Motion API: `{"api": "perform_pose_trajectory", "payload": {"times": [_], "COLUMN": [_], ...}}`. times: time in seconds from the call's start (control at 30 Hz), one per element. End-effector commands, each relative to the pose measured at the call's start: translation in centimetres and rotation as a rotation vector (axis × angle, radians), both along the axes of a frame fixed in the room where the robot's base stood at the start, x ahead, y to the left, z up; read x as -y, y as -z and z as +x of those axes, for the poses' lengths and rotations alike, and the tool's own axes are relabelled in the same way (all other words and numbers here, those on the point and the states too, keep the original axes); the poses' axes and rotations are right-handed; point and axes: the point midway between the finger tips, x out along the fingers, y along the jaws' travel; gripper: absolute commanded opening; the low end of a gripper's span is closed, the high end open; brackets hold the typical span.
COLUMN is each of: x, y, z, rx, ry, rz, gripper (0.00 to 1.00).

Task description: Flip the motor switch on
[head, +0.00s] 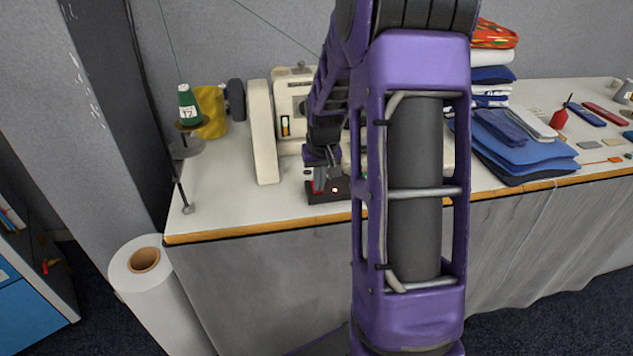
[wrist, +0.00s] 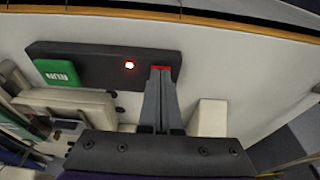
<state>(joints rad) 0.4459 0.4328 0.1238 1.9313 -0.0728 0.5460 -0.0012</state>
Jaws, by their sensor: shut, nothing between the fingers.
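The motor switch is a dark box (head: 325,196) near the front edge of the table, in front of the sewing machine (head: 263,130). In the wrist view the box (wrist: 92,55) has a green button (wrist: 60,72) with white lettering at the left end, a glowing red light (wrist: 129,65) in the middle and a red button (wrist: 162,68) at the right end. My gripper (wrist: 161,74) is shut and empty, its fingertips over the red button and covering part of it. I cannot tell if they touch. In the head view my gripper (head: 325,178) is partly hidden by my arm.
A green thread cone (head: 188,104) and a yellow spool (head: 212,113) stand at the left. Folded cloth (head: 515,150) and small tools lie at the right. A white fabric roll (head: 155,295) stands on the floor by the table's left end.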

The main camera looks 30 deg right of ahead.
Motion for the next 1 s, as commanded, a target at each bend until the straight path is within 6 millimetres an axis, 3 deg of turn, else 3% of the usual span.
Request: {"api": "perform_pose_trajectory", "payload": {"times": [0.77,1.0], "x": [0.3,0.1], "y": [-0.8,-3.4], "z": [1.4,1.6], "rx": [0.000,0.001], "ry": [-0.001,-0.002], "rz": [0.000,-0.001], "gripper": [0.00,0.00]}}
